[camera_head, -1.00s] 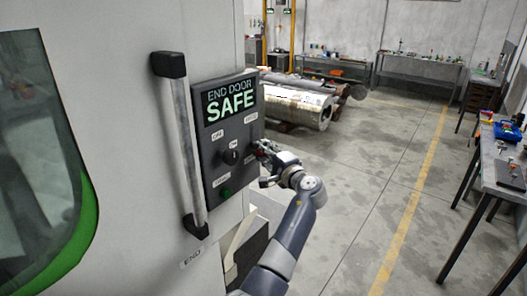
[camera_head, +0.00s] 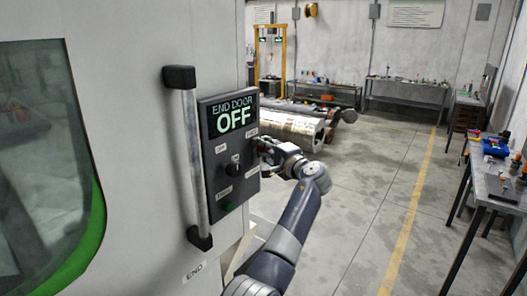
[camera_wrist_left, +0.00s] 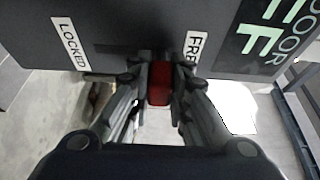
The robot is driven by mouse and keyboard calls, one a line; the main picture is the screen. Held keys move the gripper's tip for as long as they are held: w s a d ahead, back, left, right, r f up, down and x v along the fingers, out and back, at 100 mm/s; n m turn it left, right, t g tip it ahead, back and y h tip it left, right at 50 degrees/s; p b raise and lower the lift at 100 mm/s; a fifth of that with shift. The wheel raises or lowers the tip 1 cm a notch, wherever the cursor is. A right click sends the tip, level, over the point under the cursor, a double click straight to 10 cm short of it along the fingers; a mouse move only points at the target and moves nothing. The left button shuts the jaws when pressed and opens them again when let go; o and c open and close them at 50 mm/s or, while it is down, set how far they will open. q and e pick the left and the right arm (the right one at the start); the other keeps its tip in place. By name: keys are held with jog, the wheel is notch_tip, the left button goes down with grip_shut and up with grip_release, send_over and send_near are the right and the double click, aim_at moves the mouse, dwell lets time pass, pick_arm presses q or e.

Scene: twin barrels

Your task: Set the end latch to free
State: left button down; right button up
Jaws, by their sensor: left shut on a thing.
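The dark control panel (camera_head: 222,190) is on the light cabinet wall, with a lit screen (camera_head: 233,115) reading "END DOOR OFF". My left gripper (camera_head: 264,149) is at the panel's right edge, between two small labels. In the left wrist view, my left gripper (camera_wrist_left: 159,85) is shut on a red latch handle (camera_wrist_left: 158,92), partly hidden by the fingers. The handle is between the FREE label (camera_wrist_left: 193,46) and the LOCKED label (camera_wrist_left: 70,43), nearer FREE. My right gripper is not in view.
A dark knob (camera_head: 233,169) and a green button (camera_head: 228,206) are on the panel, left of my gripper. A vertical door handle (camera_head: 195,155) stands out left of the panel. Large metal cylinders (camera_head: 292,128) lie behind; the floor to the right is open.

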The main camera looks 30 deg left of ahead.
pick_arm(q)
jog(key=c, duration=1.5)
grip_release()
jog(key=shift+r, duration=0.3)
jog(key=shift+s+f, duration=0.1)
jog(key=v, duration=1.2)
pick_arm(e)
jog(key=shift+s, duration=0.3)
